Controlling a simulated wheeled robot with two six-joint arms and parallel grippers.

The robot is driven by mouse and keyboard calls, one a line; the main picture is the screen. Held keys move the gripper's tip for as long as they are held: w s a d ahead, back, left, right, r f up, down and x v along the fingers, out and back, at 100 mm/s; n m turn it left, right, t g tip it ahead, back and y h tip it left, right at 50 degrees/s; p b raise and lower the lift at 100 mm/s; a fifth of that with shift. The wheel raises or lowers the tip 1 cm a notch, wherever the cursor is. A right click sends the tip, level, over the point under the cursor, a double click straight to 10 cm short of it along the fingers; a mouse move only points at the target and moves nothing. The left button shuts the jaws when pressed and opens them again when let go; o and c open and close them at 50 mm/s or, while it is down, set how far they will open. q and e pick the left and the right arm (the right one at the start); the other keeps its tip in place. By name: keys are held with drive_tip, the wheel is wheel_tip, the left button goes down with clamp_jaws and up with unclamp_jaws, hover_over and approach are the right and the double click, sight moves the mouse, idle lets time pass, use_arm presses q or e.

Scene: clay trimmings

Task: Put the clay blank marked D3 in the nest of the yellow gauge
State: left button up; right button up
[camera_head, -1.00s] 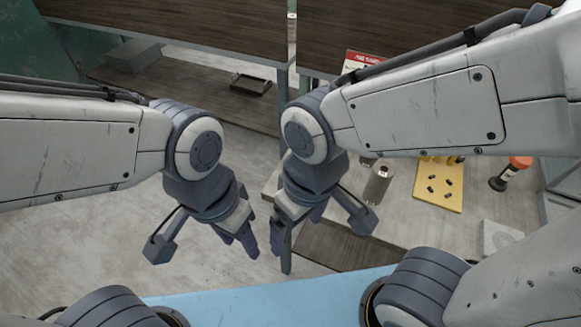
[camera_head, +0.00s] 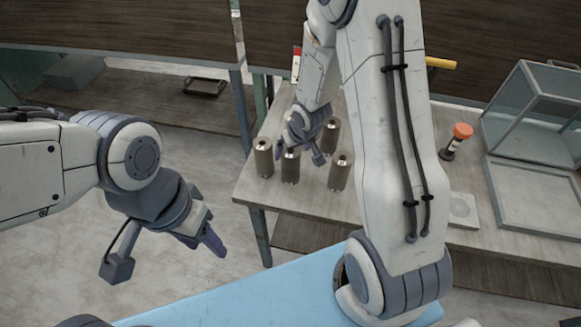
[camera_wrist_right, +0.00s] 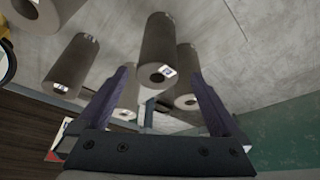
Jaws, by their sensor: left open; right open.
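Several grey-brown clay blanks, upright cylinders with a hole in the top, stand on the workbench: front left (camera_head: 263,160), beside it (camera_head: 290,168), front right (camera_head: 339,174) and behind (camera_head: 331,135). Their small tags are too small to read, so I cannot tell which is D3. My right gripper (camera_head: 284,147) is open above the left blanks. In the right wrist view a blank (camera_wrist_right: 155,50) shows between the open fingers (camera_wrist_right: 160,78), with others around. My left gripper (camera_head: 207,238) is open and empty, off the bench's left side.
A yellow bar (camera_head: 441,62) shows behind my right arm. A dark tray (camera_head: 205,87) lies on a back shelf.

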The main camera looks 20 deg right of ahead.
sight(292, 153)
drive_tip(key=shift+d+x, duration=0.2)
drive_tip(key=shift+x, duration=2.8)
clamp_jaws()
